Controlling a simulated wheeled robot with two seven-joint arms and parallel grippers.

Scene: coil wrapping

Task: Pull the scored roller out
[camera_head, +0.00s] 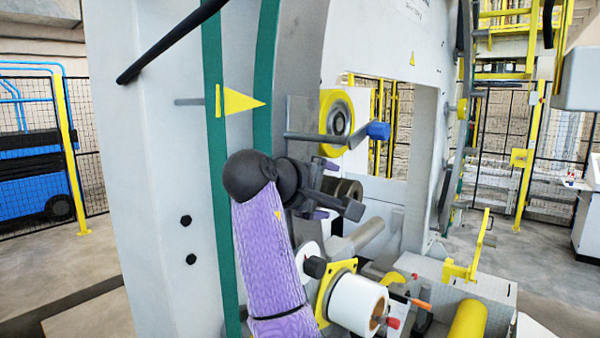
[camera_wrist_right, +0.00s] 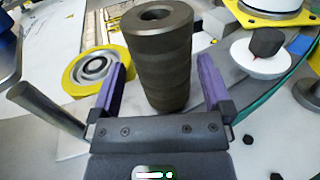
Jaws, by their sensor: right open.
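The scored roller (camera_wrist_right: 160,62) is a dark grey-brown cylinder with grooves around it and a hole in its end face. In the right wrist view it appears between the two purple fingers of my right gripper (camera_wrist_right: 163,70), with a gap on each side. The gripper is open and holds nothing. In the head view the right gripper (camera_head: 330,190) is at the machine's opening, and the roller (camera_head: 348,189) shows partly behind it. How deep the roller sits between the fingers is hard to tell. My left gripper is out of view.
A yellow-rimmed roller (camera_head: 337,118) and a blue-ended bar (camera_head: 378,131) are just above the gripper. A white roll (camera_head: 357,304) on a yellow plate is below. The tall white machine frame (camera_head: 150,170) stands to the left.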

